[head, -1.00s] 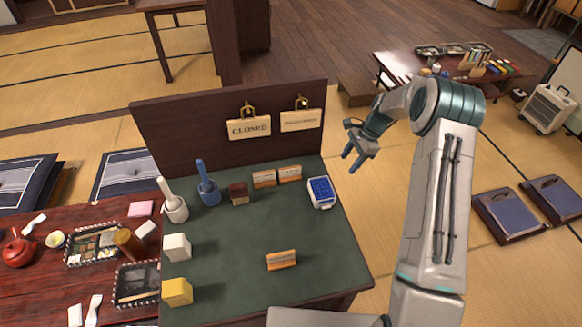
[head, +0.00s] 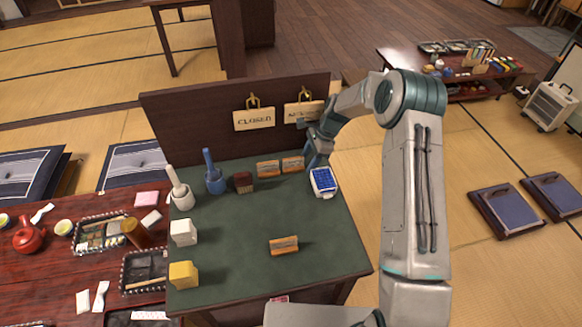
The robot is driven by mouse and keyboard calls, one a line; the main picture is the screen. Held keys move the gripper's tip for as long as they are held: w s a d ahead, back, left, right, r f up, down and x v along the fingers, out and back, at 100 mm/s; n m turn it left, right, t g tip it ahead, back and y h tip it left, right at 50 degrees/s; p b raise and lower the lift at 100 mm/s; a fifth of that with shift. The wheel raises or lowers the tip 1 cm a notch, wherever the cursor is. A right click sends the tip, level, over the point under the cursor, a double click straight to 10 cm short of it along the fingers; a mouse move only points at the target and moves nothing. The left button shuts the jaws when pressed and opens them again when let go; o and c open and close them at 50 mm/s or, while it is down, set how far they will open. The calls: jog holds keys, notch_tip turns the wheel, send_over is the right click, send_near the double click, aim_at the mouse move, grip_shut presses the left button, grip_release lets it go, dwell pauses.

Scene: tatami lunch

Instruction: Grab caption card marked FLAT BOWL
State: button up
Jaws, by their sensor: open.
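Three small wooden card stands with pale cards are on the green-topped desk (head: 235,228). Two stand side by side at the back, a left card (head: 268,168) and a right card (head: 293,163). A third card (head: 284,245) stands alone near the front. Their lettering is too small to read, so I cannot tell which is marked FLAT BOWL. My gripper (head: 318,160) is open and empty, above the desk's back right, just right of the back right card and behind the blue-and-white box (head: 323,182). Its fingertips are partly hard to make out.
A dark upright board (head: 185,125) with hanging signs, one reading CLOSED (head: 254,118), rises behind the cards. The desk's middle is clear.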

aim_at(294, 159)
jog(key=a, duration=0.2)
jog(key=s+a, duration=0.1)
jog(key=a, duration=0.1)
jog(key=s+a, duration=0.1)
jog(key=a, duration=0.1)
jog(key=shift+f, duration=0.4)
jog(key=shift+w+d+f, duration=0.15)
jog(key=shift+f, duration=0.05)
jog(key=c, duration=1)
